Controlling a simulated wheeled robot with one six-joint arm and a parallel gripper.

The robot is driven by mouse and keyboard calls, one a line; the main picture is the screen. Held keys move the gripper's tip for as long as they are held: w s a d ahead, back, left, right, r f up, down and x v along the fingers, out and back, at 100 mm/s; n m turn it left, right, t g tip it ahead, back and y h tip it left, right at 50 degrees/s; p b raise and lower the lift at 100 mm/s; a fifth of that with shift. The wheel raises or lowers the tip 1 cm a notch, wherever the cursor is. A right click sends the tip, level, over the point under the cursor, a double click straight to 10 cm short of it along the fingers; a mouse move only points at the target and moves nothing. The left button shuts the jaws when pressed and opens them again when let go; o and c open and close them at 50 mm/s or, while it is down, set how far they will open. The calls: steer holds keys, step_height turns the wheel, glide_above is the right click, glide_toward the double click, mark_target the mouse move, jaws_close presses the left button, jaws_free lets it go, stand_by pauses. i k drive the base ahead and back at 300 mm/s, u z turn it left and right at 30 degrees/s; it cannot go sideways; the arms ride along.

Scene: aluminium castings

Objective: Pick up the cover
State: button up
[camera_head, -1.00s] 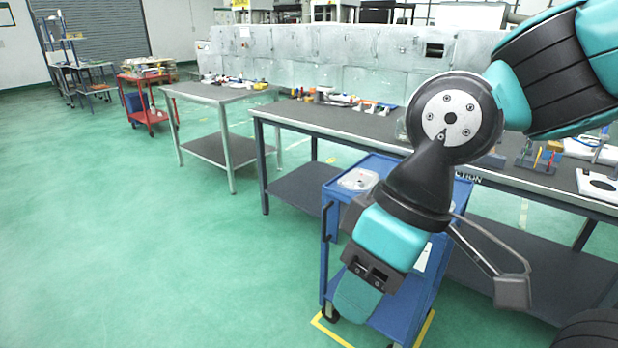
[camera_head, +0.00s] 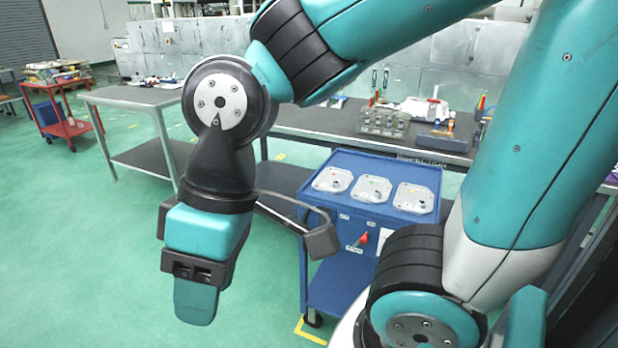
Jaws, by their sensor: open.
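Three pale metal castings with cut corners lie in a row on top of the blue cart (camera_head: 345,160). They are a left one (camera_head: 332,180), a middle one (camera_head: 371,189) and a right one (camera_head: 414,198), each with small dark details on it. They look alike, and I cannot tell which is the cover. My gripper (camera_head: 243,232) hangs at the centre left, in front of and to the left of the cart. Its jaws are spread wide and empty, apart from the castings. The wrist hides part of the left jaw.
A dark-topped bench (camera_head: 330,118) stands behind the cart, with fixtures (camera_head: 383,122) and tools on it. Another table (camera_head: 135,97) and a red trolley (camera_head: 60,122) stand at the left. Green floor (camera_head: 90,260) is open at the left. My arm fills the right side.

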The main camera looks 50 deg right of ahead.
mark_target(334, 177)
steer(key=z, duration=0.15)
steer(key=i, duration=0.7)
steer(key=z, duration=0.8)
steer(key=i, duration=0.55)
steer(key=z, duration=0.45)
